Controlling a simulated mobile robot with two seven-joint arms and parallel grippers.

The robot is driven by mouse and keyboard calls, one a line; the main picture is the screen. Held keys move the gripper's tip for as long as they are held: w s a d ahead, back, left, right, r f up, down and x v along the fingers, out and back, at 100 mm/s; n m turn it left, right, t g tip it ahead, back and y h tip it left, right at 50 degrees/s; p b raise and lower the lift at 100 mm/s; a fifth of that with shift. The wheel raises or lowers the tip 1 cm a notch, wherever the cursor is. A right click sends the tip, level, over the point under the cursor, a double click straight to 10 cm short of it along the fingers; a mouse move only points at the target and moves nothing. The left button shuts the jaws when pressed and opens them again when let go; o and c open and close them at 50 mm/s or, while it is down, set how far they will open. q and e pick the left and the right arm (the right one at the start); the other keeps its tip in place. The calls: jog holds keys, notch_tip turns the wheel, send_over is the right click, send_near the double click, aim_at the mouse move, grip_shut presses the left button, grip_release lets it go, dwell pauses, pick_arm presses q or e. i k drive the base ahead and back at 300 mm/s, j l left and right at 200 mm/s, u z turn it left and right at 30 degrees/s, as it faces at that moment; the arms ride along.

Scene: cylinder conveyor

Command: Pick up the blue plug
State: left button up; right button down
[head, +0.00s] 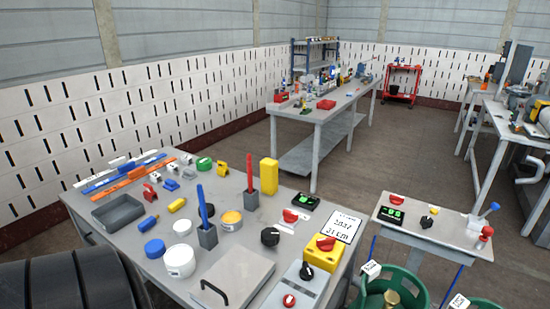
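I cannot tell which one the name means. Nothing is holding either item. Neither of my grippers is in view.
The near table (128,233) also holds a red bar (249,173) in a grey block, a yellow block (268,176), a white tub (180,261), a grey tray (117,209) and a handled plate (235,279). Large dark rounded shapes (75,285) fill the lower left.

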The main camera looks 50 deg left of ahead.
aim_at(143, 227)
jog(key=u, duration=2.6)
